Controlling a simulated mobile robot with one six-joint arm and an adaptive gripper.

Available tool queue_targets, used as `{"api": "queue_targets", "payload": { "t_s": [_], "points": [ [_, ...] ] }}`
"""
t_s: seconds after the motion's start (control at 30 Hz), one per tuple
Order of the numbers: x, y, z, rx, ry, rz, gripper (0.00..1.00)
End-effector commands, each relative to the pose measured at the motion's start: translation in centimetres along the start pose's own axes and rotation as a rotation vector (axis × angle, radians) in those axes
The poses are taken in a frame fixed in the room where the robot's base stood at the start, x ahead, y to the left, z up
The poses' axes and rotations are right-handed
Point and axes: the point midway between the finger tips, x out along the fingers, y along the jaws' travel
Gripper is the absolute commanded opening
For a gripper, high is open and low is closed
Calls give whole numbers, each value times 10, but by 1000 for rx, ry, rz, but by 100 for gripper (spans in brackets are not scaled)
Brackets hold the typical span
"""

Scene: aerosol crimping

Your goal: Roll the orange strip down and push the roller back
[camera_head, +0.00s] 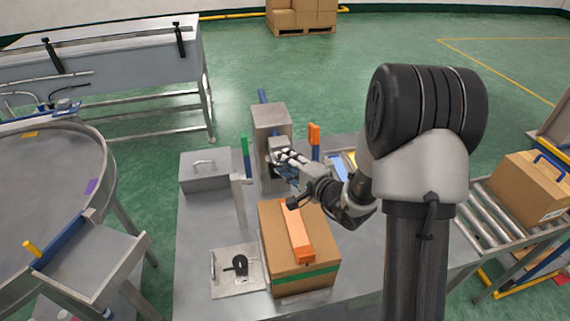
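A brown cardboard box (275,242) stands on the grey worktable (200,299). The orange strip (297,233) lies lengthwise along its top, and its near end folds at the front edge. A green band (305,279) crosses the box's front face. My gripper (279,156) is beyond the far end of the box, in front of a grey block-shaped machine (271,119). Its fingers are small and partly hidden, so I cannot tell whether they are open or hold anything. A small black part (236,265) sits on a pale plate left of the box; I cannot tell if it is the roller.
A grey lidded case (204,170) and a green-topped post (246,156) stand left of my gripper. An orange upright piece (314,135) stands to its right. A roller conveyor (507,216) with another box (530,185) is at right. A round table (45,185) is at left.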

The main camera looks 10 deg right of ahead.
Motion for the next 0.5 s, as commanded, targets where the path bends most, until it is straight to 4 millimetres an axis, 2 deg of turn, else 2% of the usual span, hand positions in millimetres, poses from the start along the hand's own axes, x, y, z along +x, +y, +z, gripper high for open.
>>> {"api": "queue_targets", "payload": {
  "t_s": [0.1, 0.37, 0.5],
  "points": [
    [6, 0, 1, -1, -2, 0, 30],
    [7, 0, 0, -1, -1, 0, 30],
    [6, 0, 0, -1, -1, 0, 22]
  ]
}}
